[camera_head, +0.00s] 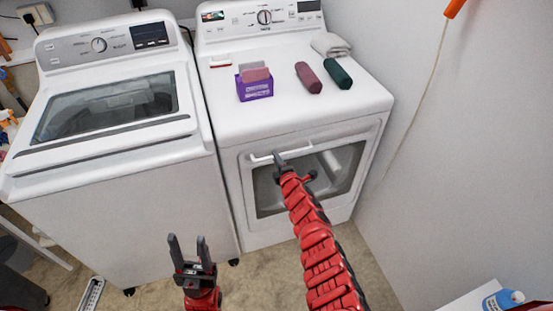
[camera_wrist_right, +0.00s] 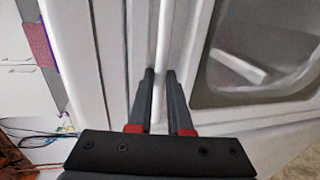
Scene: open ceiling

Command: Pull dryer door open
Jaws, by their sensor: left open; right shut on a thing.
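The white dryer (camera_head: 285,110) stands at the right, with its front door (camera_head: 262,200) closed as far as I can tell. The door has a dark window and a white bar handle (camera_head: 261,158) along its top. My right gripper (camera_head: 279,158) is at the handle. In the right wrist view, the fingers (camera_wrist_right: 160,88) are shut around the white handle bar (camera_wrist_right: 164,45), and the door window (camera_wrist_right: 262,45) lies to the right. My left gripper (camera_head: 188,245) is open and empty, low in front of the gap between the two machines.
A white washer (camera_head: 110,200) stands left of the dryer. On the dryer top are a purple box (camera_head: 255,90), a maroon roll (camera_head: 308,77), a green roll (camera_head: 338,73) and a folded cloth (camera_head: 330,45). A grey wall (camera_head: 450,130) is close on the right. A blue bottle (camera_head: 502,300) is at lower right.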

